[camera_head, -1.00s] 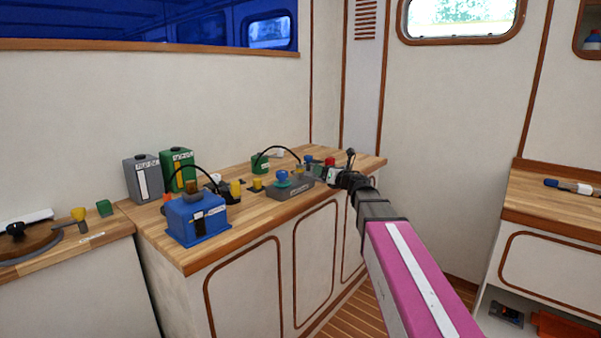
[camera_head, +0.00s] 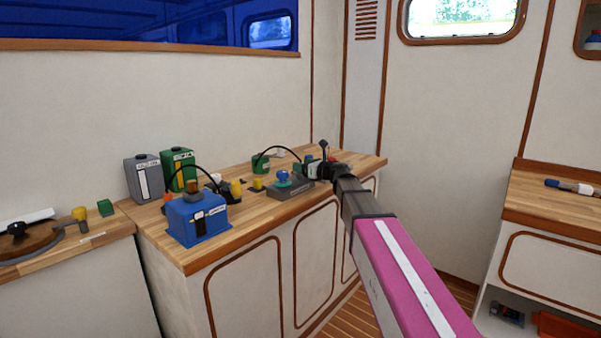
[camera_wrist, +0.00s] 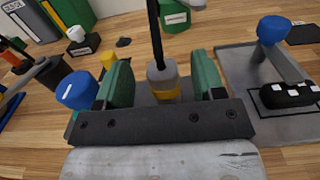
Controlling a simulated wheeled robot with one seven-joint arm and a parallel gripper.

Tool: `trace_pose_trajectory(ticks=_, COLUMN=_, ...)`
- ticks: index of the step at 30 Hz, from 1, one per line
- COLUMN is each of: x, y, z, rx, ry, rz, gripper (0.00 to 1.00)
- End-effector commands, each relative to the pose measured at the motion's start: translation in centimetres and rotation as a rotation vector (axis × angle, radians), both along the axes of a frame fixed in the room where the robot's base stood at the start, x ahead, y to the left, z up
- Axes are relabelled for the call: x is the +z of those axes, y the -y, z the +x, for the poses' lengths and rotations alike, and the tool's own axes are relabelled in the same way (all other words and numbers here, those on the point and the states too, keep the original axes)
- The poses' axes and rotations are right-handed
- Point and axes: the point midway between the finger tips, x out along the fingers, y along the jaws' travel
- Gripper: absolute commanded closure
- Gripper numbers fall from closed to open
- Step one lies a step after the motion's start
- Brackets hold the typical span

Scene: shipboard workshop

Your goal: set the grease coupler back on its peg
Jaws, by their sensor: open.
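In the wrist view, a grey-and-yellow hose end (camera_wrist: 164,82), apparently the grease coupler, stands between my gripper's green fingers (camera_wrist: 160,72). A black hose rises from its top. The jaws are open on either side of it, and I see no clear contact. The coupler's lower end is hidden behind the gripper's dark crossbar, so I cannot tell whether it sits on a peg. In the head view my gripper (camera_head: 310,171) is low over the bench's far part, beside the end of the arched black hose (camera_head: 274,149); the coupler is hidden there.
A grey base (camera_head: 292,190) with a blue knob (camera_head: 283,176) stands close by my gripper. A green block (camera_head: 261,164) is behind. A blue box (camera_head: 196,218), a grey canister (camera_head: 143,178) and a green canister (camera_head: 178,168) stand left. The bench's front strip is clear.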

Motion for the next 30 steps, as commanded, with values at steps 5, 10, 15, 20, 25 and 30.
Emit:
trace_pose_trajectory(ticks=5, x=-0.1, y=-2.1, z=2.0, rx=-0.001, ry=0.0, rz=0.0, gripper=0.37)
trace_pose_trajectory(ticks=10, x=-0.1, y=-2.6, z=2.2, rx=-0.003, ry=-0.001, rz=0.001, gripper=0.37)
trace_pose_trajectory(ticks=15, x=-0.1, y=-2.5, z=2.2, rx=-0.003, ry=-0.001, rz=0.001, gripper=0.5)
trace_pose_trajectory(ticks=20, x=-0.1, y=-2.5, z=2.2, rx=-0.003, ry=-0.001, rz=0.001, gripper=0.92)
trace_pose_trajectory(ticks=25, x=-0.1, y=-2.5, z=2.2, rx=-0.003, ry=-0.001, rz=0.001, gripper=0.96)
trace_pose_trajectory(ticks=30, x=0.1, y=-2.5, z=2.2, rx=-0.003, ry=0.0, rz=0.001, gripper=0.96)
